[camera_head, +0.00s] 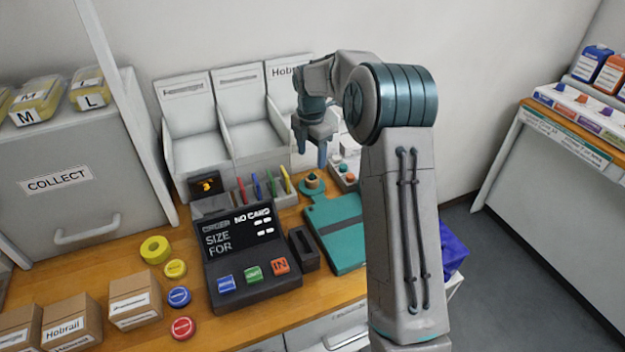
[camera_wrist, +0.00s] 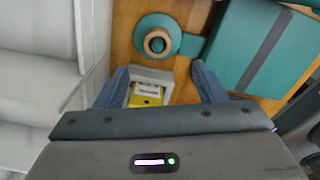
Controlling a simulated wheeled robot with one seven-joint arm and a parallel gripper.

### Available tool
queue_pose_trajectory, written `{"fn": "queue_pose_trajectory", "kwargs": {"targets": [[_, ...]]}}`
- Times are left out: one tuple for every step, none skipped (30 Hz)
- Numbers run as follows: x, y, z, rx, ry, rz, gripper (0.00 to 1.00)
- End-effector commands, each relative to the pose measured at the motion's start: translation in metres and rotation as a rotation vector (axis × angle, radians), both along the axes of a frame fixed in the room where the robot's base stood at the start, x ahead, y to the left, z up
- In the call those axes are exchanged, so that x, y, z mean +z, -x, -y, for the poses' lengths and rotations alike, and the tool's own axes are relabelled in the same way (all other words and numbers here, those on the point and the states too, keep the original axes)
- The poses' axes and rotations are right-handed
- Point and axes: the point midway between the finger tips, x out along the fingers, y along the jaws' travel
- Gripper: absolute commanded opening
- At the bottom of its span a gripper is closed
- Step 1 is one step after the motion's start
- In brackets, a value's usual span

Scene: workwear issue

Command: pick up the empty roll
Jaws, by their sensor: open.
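The empty roll appears to be a short tan cardboard ring (camera_wrist: 158,32) with a dark centre, on a round teal base (camera_wrist: 143,51). In the head view the roll (camera_head: 313,184) sits on its teal base behind the dark console. My gripper (camera_head: 311,158) hangs above the back of the counter, close to the roll. In the wrist view my gripper (camera_wrist: 163,78) is open with nothing held. The roll lies beyond the fingertips, apart from them. A small grey holder with a yellow label (camera_wrist: 147,95) shows between the fingers.
A teal folder-like pad (camera_head: 338,230) lies right of the console (camera_head: 250,255). A pen holder (camera_head: 264,193) and white bins (camera_head: 240,130) stand nearby, along the wall. A yellow ring (camera_head: 155,249), coloured discs and boxes (camera_head: 135,298) lie at the front left.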

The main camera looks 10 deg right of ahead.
Motion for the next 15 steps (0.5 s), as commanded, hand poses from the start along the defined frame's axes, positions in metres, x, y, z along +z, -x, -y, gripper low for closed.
{"fn": "queue_pose_trajectory", "kwargs": {"targets": [[-0.009, 0.001, 0.0, 0.0, 0.0, -0.004, 0.64], [-0.015, 0.001, 0.0, 0.0, 0.0, -0.004, 0.64], [-0.021, 0.001, 0.0, 0.0, 0.001, -0.003, 0.64], [-0.025, 0.0, 0.0, -0.001, 0.0, -0.002, 0.64], [-0.029, 0.0, 0.0, -0.001, 0.0, -0.001, 0.64], [-0.033, 0.0, 0.0, -0.001, 0.0, -0.001, 0.64], [-0.035, 0.0, 0.0, -0.001, 0.0, -0.001, 0.64], [-0.037, 0.0, 0.0, -0.002, 0.0, -0.001, 0.64], [-0.039, 0.0, 0.0, -0.002, 0.001, 0.0, 0.64], [-0.041, 0.0, 0.0, -0.002, 0.0, 0.0, 0.64], [-0.043, 0.0, 0.0, -0.002, 0.0, -0.001, 0.64], [-0.046, -0.001, 0.0, -0.001, 0.0, -0.002, 0.64], [-0.049, -0.001, 0.0, -0.001, 0.0, -0.001, 0.64], [-0.054, -0.002, 0.001, -0.001, 0.0, -0.002, 0.64], [-0.059, -0.003, 0.001, -0.001, 0.0, -0.004, 0.64]]}}
